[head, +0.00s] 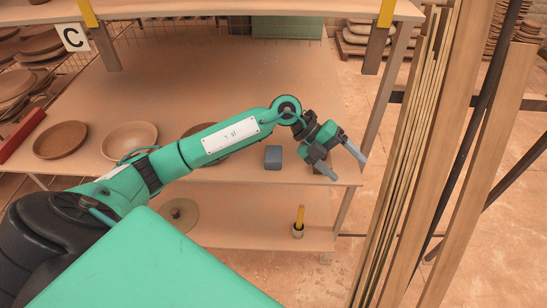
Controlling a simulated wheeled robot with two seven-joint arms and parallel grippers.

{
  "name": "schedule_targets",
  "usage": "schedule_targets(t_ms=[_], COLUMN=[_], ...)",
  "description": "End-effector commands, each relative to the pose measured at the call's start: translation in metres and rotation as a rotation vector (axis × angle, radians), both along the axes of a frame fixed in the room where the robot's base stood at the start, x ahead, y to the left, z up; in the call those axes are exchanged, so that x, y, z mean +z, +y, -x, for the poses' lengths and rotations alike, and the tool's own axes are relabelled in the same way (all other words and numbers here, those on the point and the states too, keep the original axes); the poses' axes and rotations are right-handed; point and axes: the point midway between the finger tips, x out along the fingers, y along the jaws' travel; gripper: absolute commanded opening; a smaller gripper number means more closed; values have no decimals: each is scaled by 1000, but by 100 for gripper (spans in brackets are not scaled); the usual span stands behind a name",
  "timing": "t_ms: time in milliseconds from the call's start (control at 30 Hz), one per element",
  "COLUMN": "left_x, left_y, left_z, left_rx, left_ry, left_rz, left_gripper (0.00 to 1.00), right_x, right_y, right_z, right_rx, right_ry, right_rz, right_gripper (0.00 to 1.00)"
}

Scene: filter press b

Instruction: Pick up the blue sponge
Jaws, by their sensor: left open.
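The blue sponge (273,157), a small grey-blue block, sits on the wooden table (225,85) near its front edge, right of the middle. My left gripper (348,169) is to the right of the sponge, at the table's front right corner. Its two grey fingers are spread, with nothing seen between them, and they point down to the right. The gripper is apart from the sponge. A small brown object partly shows under the gripper and is hard to make out. My right gripper is not in view.
A brown bowl (60,141) and a paler bowl (130,138) stand at the table's left; another dish is partly hidden behind my left arm. A lower shelf (255,233) holds a small pot with a yellow handle (299,220). Tall wooden boards (420,150) stand at right.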

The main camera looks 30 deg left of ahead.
Motion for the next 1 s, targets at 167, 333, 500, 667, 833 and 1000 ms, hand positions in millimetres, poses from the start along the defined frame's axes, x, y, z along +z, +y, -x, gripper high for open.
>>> schedule_targets(t_ms=[167,333,500,667,833,1000], left_x=[-9,4,18,5,-29,-56], left_y=[95,176,218,226,225,225], left_z=[-17,-22,-21,-19,-19,-20], left_rx=[36,145,223,238,235,237], left_ry=[84,178,239,257,257,255], left_rz=[-457,-773,-925,-956,-954,-952], left_gripper=[75,75,75,75,75,75], right_x=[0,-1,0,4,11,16], right_y=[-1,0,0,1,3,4], right_z=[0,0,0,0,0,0], right_rx=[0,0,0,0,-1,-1], right_ry=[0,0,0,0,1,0], right_rz=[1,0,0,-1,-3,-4], right_gripper=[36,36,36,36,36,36])
